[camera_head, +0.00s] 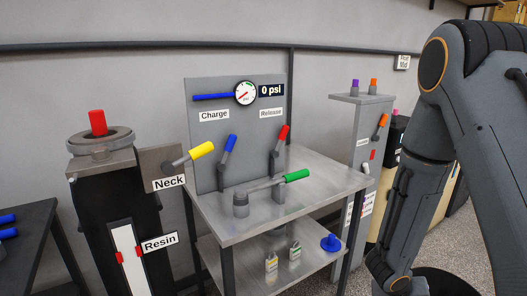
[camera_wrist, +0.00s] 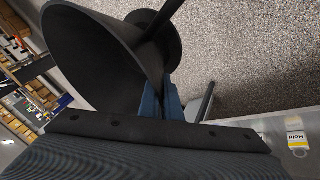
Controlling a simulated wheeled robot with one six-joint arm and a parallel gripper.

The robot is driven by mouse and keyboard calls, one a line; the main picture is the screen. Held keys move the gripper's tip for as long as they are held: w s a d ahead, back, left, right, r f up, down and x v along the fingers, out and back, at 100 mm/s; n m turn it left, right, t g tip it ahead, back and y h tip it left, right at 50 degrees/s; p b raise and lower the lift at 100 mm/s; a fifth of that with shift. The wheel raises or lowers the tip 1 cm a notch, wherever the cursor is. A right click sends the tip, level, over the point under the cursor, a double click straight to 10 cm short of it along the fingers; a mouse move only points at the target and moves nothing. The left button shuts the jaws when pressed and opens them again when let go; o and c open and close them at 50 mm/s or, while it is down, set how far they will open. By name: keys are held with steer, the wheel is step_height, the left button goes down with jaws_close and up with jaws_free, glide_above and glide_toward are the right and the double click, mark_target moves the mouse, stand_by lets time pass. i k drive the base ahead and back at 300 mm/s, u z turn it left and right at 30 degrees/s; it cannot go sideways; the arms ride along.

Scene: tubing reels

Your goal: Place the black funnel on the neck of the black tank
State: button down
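The black funnel (camera_wrist: 88,50) fills the upper left of the wrist view, with its wide mouth toward the left and its narrower end toward the upper right. My gripper (camera_wrist: 168,98) is at its lower right edge, its blue-grey fingers close together and apparently pinching the funnel; the exact contact is partly hidden. The black tank (camera_head: 105,210) stands at the left in the head view. Its grey round neck (camera_head: 112,138) is on top, and a red cylinder (camera_head: 97,122) sticks up from the middle of it. My gripper cannot be made out in the head view.
A metal table (camera_head: 235,222) with a gauge panel and coloured levers stands right of the tank. A yellow-handled lever (camera_head: 201,150) reaches out near the neck. A grey cabinet (camera_head: 362,130) stands farther right. A dark table (camera_head: 35,230) is at the left edge.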

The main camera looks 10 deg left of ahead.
mark_target(100, 137)
steer(key=z, duration=1.1)
steer(key=i, duration=1.15)
steer(key=u, duration=4.2)
